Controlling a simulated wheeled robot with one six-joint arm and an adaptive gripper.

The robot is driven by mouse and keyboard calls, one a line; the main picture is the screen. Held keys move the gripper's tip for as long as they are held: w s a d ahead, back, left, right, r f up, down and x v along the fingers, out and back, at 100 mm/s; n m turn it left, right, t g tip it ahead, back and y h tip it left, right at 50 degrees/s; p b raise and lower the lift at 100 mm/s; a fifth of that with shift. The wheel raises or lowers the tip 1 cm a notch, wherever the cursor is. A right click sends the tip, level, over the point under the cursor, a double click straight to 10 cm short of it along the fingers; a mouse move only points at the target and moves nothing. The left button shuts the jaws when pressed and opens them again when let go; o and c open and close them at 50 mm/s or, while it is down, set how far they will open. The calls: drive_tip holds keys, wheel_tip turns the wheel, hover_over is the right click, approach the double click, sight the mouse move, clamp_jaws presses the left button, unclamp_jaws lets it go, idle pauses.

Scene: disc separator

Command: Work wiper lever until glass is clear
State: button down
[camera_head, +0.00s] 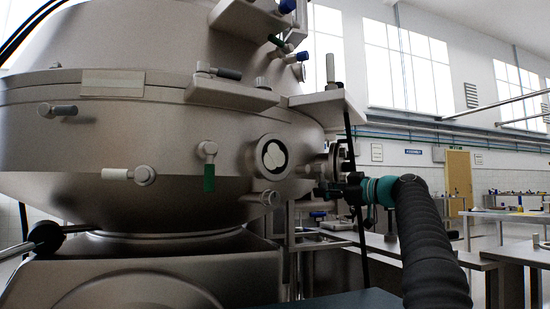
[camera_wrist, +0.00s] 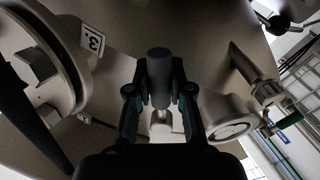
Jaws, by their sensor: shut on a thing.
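The round sight glass (camera_head: 273,156) is set in a raised ring on the steel separator bowl. Its pane shows pale patches with dark areas between them. My gripper (camera_head: 322,190) is right of and below the glass, close to the bowl. In the wrist view my gripper (camera_wrist: 160,93) is shut on a dark grey cylindrical grip (camera_wrist: 159,66) with a metal stem behind it. This looks like the wiper lever. A round ring (camera_wrist: 228,128), perhaps the sight glass, is just right of the fingers. In the head view the grip is hidden or too small to tell.
In the head view a green-handled fitting (camera_head: 208,166) is left of the glass. Work tables (camera_head: 495,250) stand at right.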

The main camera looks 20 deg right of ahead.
drive_tip(key=n, duration=0.1)
drive_tip(key=w+d+r+n+p, duration=0.1)
drive_tip(key=n, duration=0.1)
drive_tip(key=d+n+p, duration=0.1)
drive_tip(key=n, duration=0.1)
drive_tip(key=shift+w+r, duration=0.15)
drive_tip(key=shift+r, duration=0.1)
drive_tip(key=shift+a+f, duration=0.1)
drive_tip(key=shift+s+a+f+m+b, duration=0.15)
drive_tip(key=shift+f+m+b, duration=0.1)
drive_tip(key=shift+m+b, duration=0.2)
drive_tip(key=shift+s+a+f+m+b, duration=0.1)
drive_tip(key=shift+a+f+m+b, duration=0.1)
drive_tip(key=shift+m+b, duration=0.25)
drive_tip(key=m, duration=0.2)
drive_tip(key=a+m, duration=0.1)
drive_tip(key=shift+s+f+b, duration=0.3)
drive_tip(key=shift+f+b, duration=0.05)
drive_tip(key=shift+b, duration=0.05)
drive_tip(key=shift+s+a+f+m+b, duration=0.15)
drive_tip(key=shift+s+a+m, duration=0.05)
drive_tip(key=shift+m, duration=0.4)
drive_tip(key=shift+s+a+f+m+b, duration=0.1)
drive_tip(key=shift+s+a+m+b, duration=0.1)
drive_tip(key=shift+m, duration=0.4)
drive_tip(key=m, duration=0.1)
drive_tip(key=s+a+m, duration=0.1)
drive_tip(key=m, duration=0.1)
drive_tip(key=shift+a+f, duration=0.2)
drive_tip(key=shift+a, duration=0.1)
